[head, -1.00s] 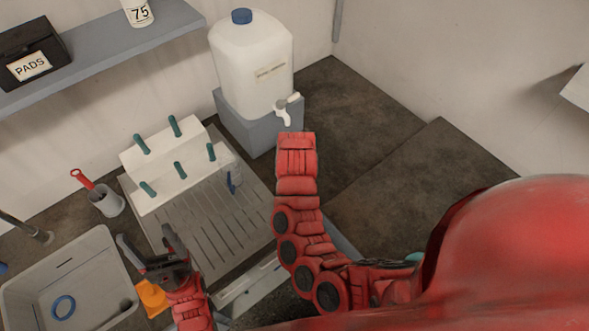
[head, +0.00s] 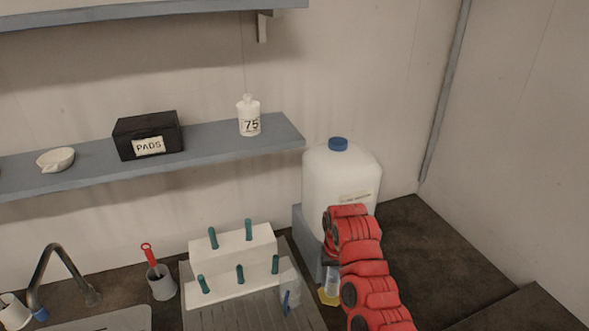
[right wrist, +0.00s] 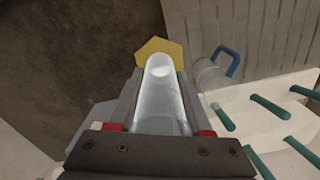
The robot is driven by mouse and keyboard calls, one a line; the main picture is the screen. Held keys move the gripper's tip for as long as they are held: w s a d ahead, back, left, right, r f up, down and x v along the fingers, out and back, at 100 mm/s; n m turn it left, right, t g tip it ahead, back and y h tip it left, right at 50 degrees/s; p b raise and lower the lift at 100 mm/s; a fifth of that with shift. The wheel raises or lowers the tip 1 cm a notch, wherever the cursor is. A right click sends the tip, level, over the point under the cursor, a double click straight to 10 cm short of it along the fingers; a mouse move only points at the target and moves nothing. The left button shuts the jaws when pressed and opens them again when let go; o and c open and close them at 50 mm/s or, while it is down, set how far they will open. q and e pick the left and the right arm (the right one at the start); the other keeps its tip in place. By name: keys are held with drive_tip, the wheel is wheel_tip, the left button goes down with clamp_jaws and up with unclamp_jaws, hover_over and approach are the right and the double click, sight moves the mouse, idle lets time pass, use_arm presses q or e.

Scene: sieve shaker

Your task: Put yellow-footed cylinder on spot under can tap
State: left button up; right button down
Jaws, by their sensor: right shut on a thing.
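A clear cylinder (right wrist: 165,95) with a yellow hexagonal foot (right wrist: 153,48) is between the jaws of my right gripper (right wrist: 160,88), which is shut on it. In the head view, the cylinder's yellow foot (head: 328,297) shows below my right arm, in front of the grey stand (head: 306,245). The white can (head: 340,175) with a blue cap stands on that stand. Its tap is hidden behind my right arm, and I cannot make out the spot under it. My left gripper is out of view.
A draining rack with green pegs (head: 232,250) stands left of the can. A clear jug with a blue handle (right wrist: 232,62) is close by the cylinder. A red-handled brush pot (head: 161,284) and a tap (head: 50,265) are further left. The dark counter (head: 440,245) at right is clear.

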drive_tip(key=w+r+n+b, duration=0.1)
drive_tip(key=w+r+b, duration=0.3)
drive_tip(key=w+r, duration=0.1)
drive_tip(key=s+d+r+m+b, duration=0.1)
drive_tip(key=s+d+r+b, duration=0.1)
drive_tip(key=d, duration=0.4)
drive_tip(key=shift+r+b, duration=0.9)
drive_tip(key=shift+r, duration=0.05)
drive_tip(key=shift+d, duration=0.1)
